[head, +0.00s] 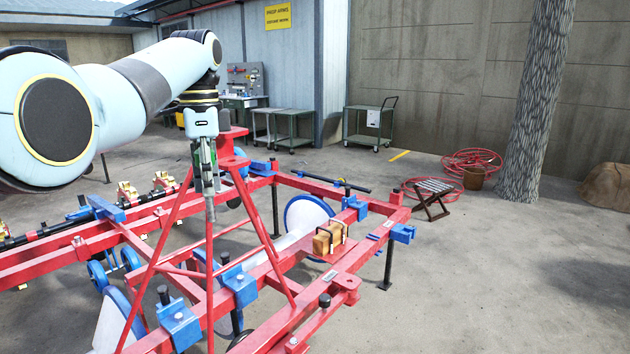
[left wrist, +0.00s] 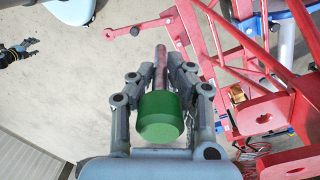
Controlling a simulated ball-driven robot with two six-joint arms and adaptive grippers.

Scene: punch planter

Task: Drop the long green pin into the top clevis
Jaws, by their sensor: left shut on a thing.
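My left gripper (head: 207,180) is shut on the long green pin, beside the top of the red A-frame mast in the head view. In the left wrist view the pin's green head (left wrist: 160,118) sits between the fingers, and its brownish shank (left wrist: 161,68) points away from the camera. The top clevis (head: 232,148) is red and stands at the mast's peak, just right of the gripper. Its red plates (left wrist: 262,113) with holes show right of the pin, which is apart from them.
The red planter frame (head: 345,272) spreads below, with blue brackets (head: 178,325) and white discs (head: 305,213). A wooden block (head: 329,238) lies on it. A folding stool (head: 433,195) and tree trunk (head: 537,110) stand to the right. The concrete floor at front right is clear.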

